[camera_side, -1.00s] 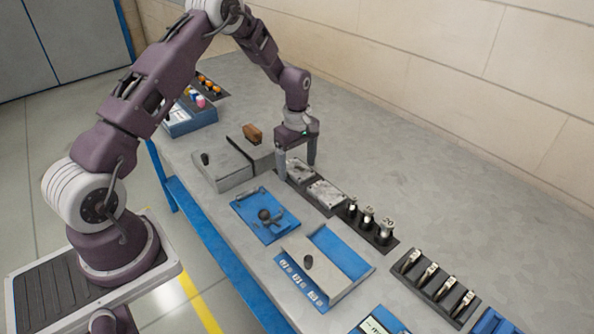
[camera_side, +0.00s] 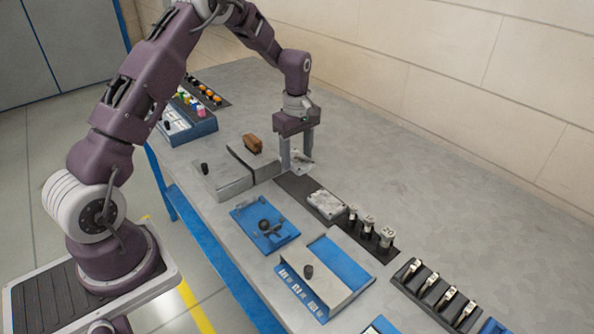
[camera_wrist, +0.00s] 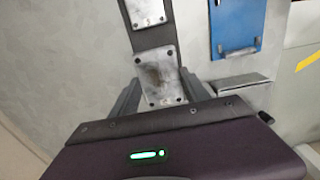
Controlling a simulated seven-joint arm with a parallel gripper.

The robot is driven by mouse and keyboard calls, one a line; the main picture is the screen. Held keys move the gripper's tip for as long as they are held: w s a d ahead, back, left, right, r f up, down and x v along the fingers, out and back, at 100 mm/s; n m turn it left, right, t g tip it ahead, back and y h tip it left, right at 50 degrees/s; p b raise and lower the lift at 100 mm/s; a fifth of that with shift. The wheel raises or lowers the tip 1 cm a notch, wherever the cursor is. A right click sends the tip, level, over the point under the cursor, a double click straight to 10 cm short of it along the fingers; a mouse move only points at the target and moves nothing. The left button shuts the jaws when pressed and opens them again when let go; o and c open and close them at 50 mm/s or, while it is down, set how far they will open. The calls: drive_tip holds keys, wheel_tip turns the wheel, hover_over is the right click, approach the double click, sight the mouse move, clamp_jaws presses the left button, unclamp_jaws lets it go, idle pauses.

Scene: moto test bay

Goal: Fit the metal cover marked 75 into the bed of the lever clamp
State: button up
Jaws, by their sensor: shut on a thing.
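My gripper (camera_side: 297,160) is shut on a grey metal cover (camera_side: 299,169), which also shows between the fingers in the wrist view (camera_wrist: 158,72). The cover hangs just above the far end of a dark tray (camera_side: 292,184). It is a flat plate with corner holes; I cannot read a number on it. A second metal cover (camera_side: 326,204) lies in the tray and shows in the wrist view (camera_wrist: 146,11). What looks like the lever clamp (camera_side: 253,214), a blue base with a dark lever and ball knob, stands nearer the table's front edge, apart from my gripper.
A grey block with a black knob (camera_side: 226,179) and a brown-topped block (camera_side: 253,145) stand left of the gripper. A blue and grey fixture (camera_side: 345,262) lies in front. Several numbered pieces (camera_side: 369,224) stand along the tray. The table's back right is clear.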

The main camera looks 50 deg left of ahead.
sight(296, 160)
drive_tip(key=r, duration=0.3)
drive_tip(key=shift+s+d, duration=0.1)
drive_tip(key=shift+s, duration=0.1)
drive_tip(key=s+d+f, duration=0.1)
drive_tip(key=s+d, duration=0.1)
drive_tip(key=s, duration=0.5)
drive_tip(key=s+d+f, duration=0.1)
drive_tip(key=s+d, duration=0.2)
drive_tip(key=s, duration=0.5)
drive_tip(key=shift+a+f, duration=0.15)
drive_tip(key=shift+f, duration=2.5)
drive_tip(key=shift+f, duration=0.35)
drive_tip(key=o, duration=1.6)
drive_tip(key=shift+r, duration=3.5)
